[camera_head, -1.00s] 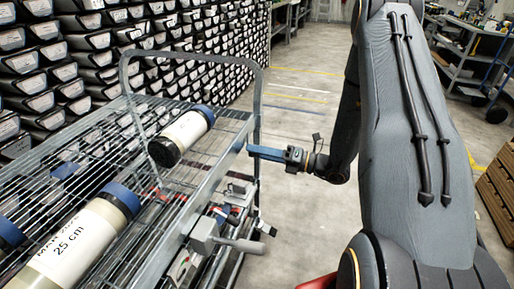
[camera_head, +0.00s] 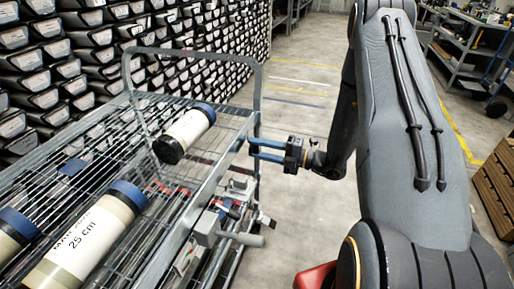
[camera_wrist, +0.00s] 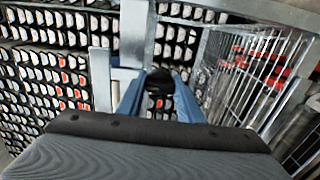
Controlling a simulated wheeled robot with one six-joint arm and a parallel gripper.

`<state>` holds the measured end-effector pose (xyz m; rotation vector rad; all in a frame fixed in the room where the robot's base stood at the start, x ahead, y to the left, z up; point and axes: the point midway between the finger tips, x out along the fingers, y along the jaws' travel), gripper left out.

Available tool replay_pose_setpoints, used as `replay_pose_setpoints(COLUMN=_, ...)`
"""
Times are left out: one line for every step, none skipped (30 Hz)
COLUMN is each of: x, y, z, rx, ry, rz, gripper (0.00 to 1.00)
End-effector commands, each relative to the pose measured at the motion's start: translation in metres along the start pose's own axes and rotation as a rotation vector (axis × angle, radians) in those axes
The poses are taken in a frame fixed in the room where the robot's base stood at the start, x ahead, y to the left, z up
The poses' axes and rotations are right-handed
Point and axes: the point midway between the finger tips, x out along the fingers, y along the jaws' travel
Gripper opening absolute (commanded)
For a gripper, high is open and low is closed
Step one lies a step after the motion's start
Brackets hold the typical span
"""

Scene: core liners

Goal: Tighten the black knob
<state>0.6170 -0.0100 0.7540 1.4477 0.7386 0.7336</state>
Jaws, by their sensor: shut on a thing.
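The black knob (camera_wrist: 160,82) sits between the two blue fingers of my gripper (camera_wrist: 158,95) in the wrist view. It is at a grey metal post of the cart. In the head view my gripper (camera_head: 251,148) reaches left to the cart's upright frame, its fingers one above the other. The fingers are shut on the knob.
The wire-shelf cart (camera_head: 222,158) holds several core tubes with blue caps, one (camera_head: 187,134) near the frame. A grey clamp with a handle (camera_head: 240,239) sticks out below my gripper. Core trays (camera_head: 60,75) fill the left wall. Floor behind the gripper is clear.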

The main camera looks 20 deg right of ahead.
Motion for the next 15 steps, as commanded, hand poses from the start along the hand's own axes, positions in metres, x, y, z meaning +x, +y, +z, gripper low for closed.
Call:
replay_pose_setpoints(x=-0.0013, y=0.0005, z=0.0037, rx=0.002, ry=-0.008, rz=0.0, gripper=0.1)
replay_pose_setpoints(x=-0.0013, y=0.0005, z=0.0037, rx=0.004, ry=-0.008, rz=0.0, gripper=0.1)
replay_pose_setpoints(x=-0.0013, y=0.0004, z=0.0037, rx=0.006, ry=-0.008, rz=0.0, gripper=0.1)
replay_pose_setpoints(x=-0.0013, y=0.0004, z=0.0037, rx=0.007, ry=-0.008, rz=0.0, gripper=0.1)
replay_pose_setpoints(x=-0.0013, y=0.0004, z=0.0038, rx=0.008, ry=-0.008, rz=0.0, gripper=0.1)
replay_pose_setpoints(x=-0.0013, y=0.0004, z=0.0037, rx=0.008, ry=-0.008, rz=0.0, gripper=0.1)
replay_pose_setpoints(x=-0.0013, y=0.0004, z=0.0037, rx=0.008, ry=-0.008, rz=0.0, gripper=0.1)
replay_pose_setpoints(x=-0.0013, y=0.0004, z=0.0038, rx=0.008, ry=-0.008, rz=0.0, gripper=0.1)
replay_pose_setpoints(x=-0.0013, y=0.0004, z=0.0038, rx=0.007, ry=-0.008, rz=0.0, gripper=0.1)
replay_pose_setpoints(x=-0.0013, y=0.0004, z=0.0038, rx=0.007, ry=-0.008, rz=0.0, gripper=0.1)
replay_pose_setpoints(x=-0.0013, y=0.0004, z=0.0037, rx=0.007, ry=-0.008, rz=0.0, gripper=0.1)
replay_pose_setpoints(x=-0.0013, y=0.0004, z=0.0037, rx=0.007, ry=-0.008, rz=0.0, gripper=0.1)
replay_pose_setpoints(x=-0.0013, y=0.0004, z=0.0037, rx=0.007, ry=-0.008, rz=0.0, gripper=0.1)
replay_pose_setpoints(x=-0.0013, y=0.0004, z=0.0037, rx=0.007, ry=-0.008, rz=0.0, gripper=0.36)
replay_pose_setpoints(x=-0.0012, y=0.0004, z=0.0036, rx=0.007, ry=-0.008, rz=0.0, gripper=0.43)
